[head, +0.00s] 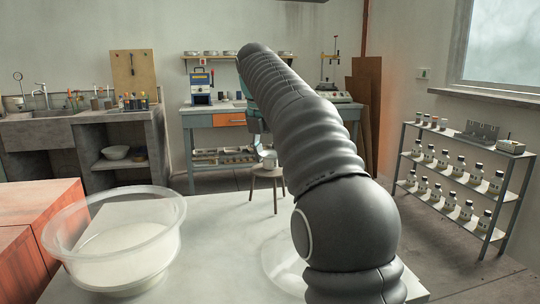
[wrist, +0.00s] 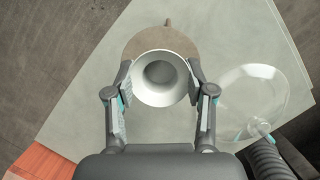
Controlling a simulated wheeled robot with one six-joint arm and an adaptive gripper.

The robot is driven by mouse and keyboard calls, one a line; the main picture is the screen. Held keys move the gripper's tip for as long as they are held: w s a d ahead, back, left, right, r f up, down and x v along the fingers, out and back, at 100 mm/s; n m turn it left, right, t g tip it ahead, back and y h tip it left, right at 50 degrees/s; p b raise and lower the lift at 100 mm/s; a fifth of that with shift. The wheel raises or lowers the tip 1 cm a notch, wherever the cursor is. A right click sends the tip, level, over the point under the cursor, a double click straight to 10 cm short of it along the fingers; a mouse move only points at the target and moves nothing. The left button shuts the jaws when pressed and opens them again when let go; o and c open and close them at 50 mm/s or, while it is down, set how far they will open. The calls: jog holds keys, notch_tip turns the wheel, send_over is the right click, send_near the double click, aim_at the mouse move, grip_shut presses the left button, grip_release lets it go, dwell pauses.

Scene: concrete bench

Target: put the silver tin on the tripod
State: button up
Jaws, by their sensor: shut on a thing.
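My gripper (wrist: 160,80) is shut on the silver tin (wrist: 160,98), with a finger on either side of it. The tin is seen from above, its round rim and hollow inside facing the camera. Under it lies the round brown top of the tripod (wrist: 165,38), partly covered by the tin. In the head view the tripod (head: 267,172) stands on the bench with its legs spread, and the tin (head: 269,160) shows at its top. Whether the tin touches the top I cannot tell. My arm hides most of the gripper there.
A clear glass dish (wrist: 262,90) lies right of the tripod in the wrist view. Bare bench lies between tub and tripod.

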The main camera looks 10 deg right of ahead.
aim_at(266, 156)
jog(key=shift+f, duration=0.2)
jog(key=o, duration=0.8)
jog(key=shift+v, duration=3.95)
